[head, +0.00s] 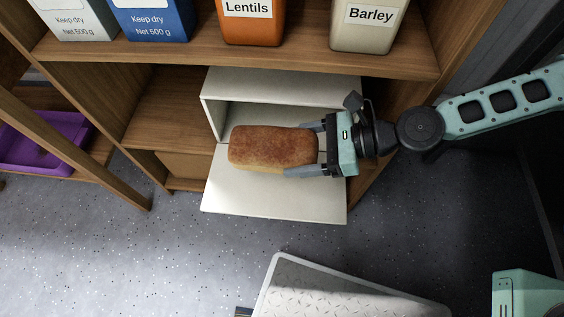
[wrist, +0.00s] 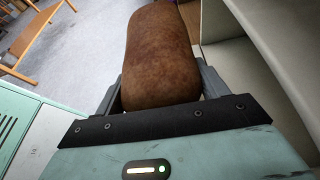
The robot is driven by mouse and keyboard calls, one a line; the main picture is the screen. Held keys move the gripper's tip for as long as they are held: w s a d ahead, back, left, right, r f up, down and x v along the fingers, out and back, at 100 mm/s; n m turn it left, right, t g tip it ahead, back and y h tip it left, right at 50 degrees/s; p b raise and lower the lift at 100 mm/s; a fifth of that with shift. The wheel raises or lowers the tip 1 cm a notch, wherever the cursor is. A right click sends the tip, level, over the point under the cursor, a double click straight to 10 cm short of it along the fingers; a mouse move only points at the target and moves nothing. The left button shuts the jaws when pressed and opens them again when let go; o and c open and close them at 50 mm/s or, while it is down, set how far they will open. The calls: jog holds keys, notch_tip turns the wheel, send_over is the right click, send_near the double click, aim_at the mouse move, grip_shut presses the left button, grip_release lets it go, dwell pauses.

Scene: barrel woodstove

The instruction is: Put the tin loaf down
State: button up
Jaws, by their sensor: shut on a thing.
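The tin loaf (head: 272,147) is a brown, oblong bread with a paler lower side. My gripper (head: 310,150) is shut on its right end, with one finger on each long side. In the head view the loaf overlaps the open front of a white bread bin and its lowered flap (head: 270,205). I cannot tell whether the loaf touches the flap. In the wrist view the loaf (wrist: 163,50) extends away from the gripper (wrist: 160,95) between the two fingers. The loaf's underside is hidden.
The bread bin (head: 290,85) stands on a lower wooden shelf, its interior partly hidden. Lentils (head: 252,22) and Barley (head: 368,22) tins stand on the shelf (head: 240,55) above. A purple crate (head: 50,140) sits at left. A grey patterned platform (head: 330,290) lies in front. Speckled floor is open at lower left.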

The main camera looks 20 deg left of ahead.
jog(key=shift+w, duration=0.2)
jog(key=shift+w+f, duration=0.1)
jog(key=shift+f, duration=0.3)
notch_tip(320, 180, down, 9)
jog(key=b, duration=0.3)
jog(key=shift+f+b, duration=0.1)
jog(key=shift+b, duration=0.3)
jog(key=shift+f, duration=0.2)
jog(key=o, duration=1.1)
jog(key=shift+r, duration=0.1)
